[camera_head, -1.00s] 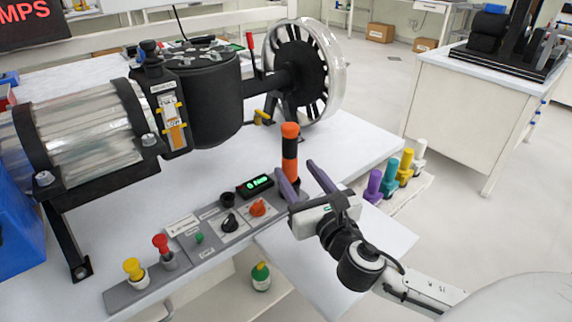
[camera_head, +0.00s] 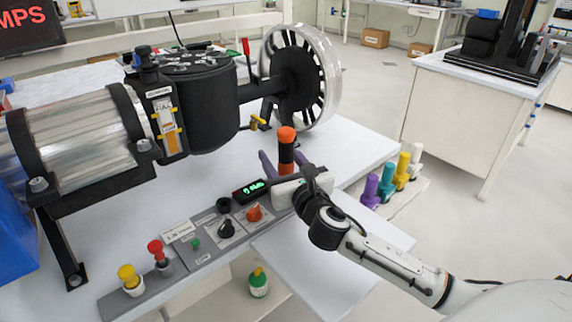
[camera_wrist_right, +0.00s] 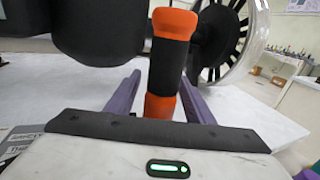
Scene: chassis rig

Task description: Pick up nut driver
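The nut driver, an upright tool with an orange and black handle (camera_head: 286,148), stands on the white table in the head view. It also shows in the right wrist view (camera_wrist_right: 168,65), where its handle rises between the two purple fingers. My right gripper (camera_head: 284,163) is open around the handle, one finger on each side. In the wrist view (camera_wrist_right: 160,95) a gap shows between the handle and each finger. The lower end of the tool is hidden behind my gripper's body. My left gripper is not in view.
A control panel (camera_head: 205,245) with knobs and buttons lies along the table's front edge. Purple, teal, yellow and white handles (camera_head: 387,180) stand in a rack at right. A large black and metal machine (camera_head: 190,100) with a spoked wheel (camera_head: 300,75) stands behind.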

